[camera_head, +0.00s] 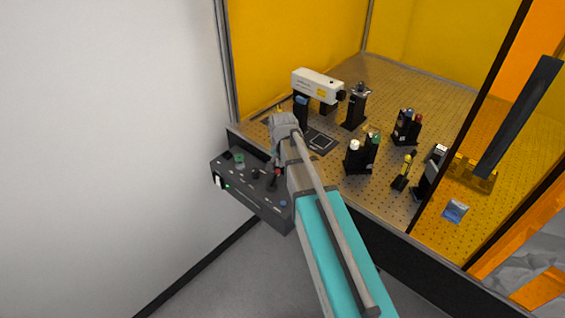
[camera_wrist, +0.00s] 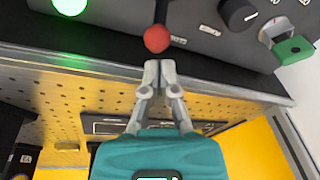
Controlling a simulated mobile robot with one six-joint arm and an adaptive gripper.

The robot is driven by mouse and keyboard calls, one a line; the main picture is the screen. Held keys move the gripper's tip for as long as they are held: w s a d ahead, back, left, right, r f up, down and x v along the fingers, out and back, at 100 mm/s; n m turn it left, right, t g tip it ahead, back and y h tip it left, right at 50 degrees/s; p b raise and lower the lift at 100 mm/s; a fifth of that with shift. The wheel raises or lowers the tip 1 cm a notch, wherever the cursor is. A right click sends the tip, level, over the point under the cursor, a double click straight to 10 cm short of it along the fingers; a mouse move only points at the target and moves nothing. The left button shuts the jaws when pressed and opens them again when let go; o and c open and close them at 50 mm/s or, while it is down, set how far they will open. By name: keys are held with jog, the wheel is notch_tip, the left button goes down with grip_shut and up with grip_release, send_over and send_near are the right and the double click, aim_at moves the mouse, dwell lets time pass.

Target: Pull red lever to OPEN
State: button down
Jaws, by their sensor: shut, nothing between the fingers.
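The red lever shows in the head view as a dark stem with a small red knob (camera_head: 277,171) on the dark control box. In the wrist view its round red knob (camera_wrist: 157,39) is just beyond my fingertips. My gripper (camera_wrist: 160,68) is shut and empty, its tips together, with a small gap in the picture between them and the knob. In the head view the fingers are hidden or too small to make out. The OPEN marking cannot be read.
The control box (camera_head: 255,200) also carries a green-topped part (camera_head: 239,158), a black knob (camera_wrist: 238,14) and a lit green lamp (camera_wrist: 70,5). Behind it, a perforated optical table (camera_head: 395,82) bears several mounts and a white instrument (camera_head: 317,83). A white wall stands left.

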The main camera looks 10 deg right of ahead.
jog(key=shift+w+f+b, duration=0.15)
jog(key=shift+f+b, duration=0.3)
jog(key=shift+f, duration=0.3)
jog(key=shift+d, duration=0.2)
jog(key=shift+a, duration=0.15)
